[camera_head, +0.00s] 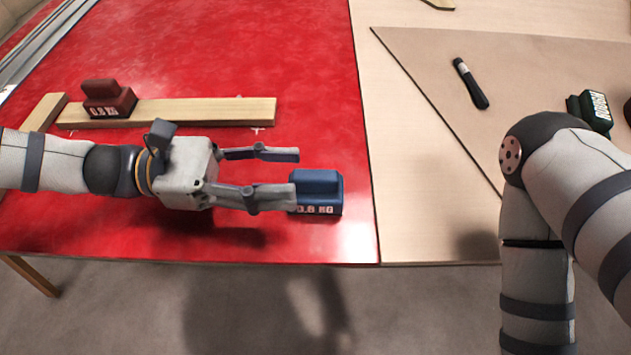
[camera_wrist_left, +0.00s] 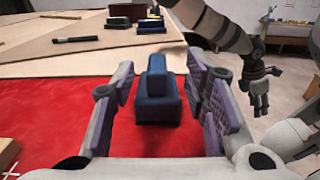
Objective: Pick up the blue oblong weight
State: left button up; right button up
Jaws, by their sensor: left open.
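The blue oblong weight (camera_head: 318,188), a block with a raised grip and white lettering on its side, stands upright on the red tabletop near its front edge. My left gripper (camera_head: 293,175) is open just left of it, fingers pointing right. The near fingertip overlaps the weight's left side in the head view. In the left wrist view the weight (camera_wrist_left: 157,108) stands ahead, between the two spread fingers, with gaps on both sides. My right gripper (camera_wrist_left: 259,95) hangs small at the right of the left wrist view; its jaw opening is unclear.
A dark red weight (camera_head: 108,101) stands at a wooden strip (camera_head: 190,111) behind my left gripper. A black-handled tool (camera_head: 470,84) lies on a tan board (camera_head: 530,60). A dark green weight (camera_head: 590,110) is at the right. The red surface around the blue weight is clear.

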aim_at(315, 174)
pick_arm(q)
jog(key=d, duration=0.5)
jog(key=shift+w+f, duration=0.1)
grip_shut()
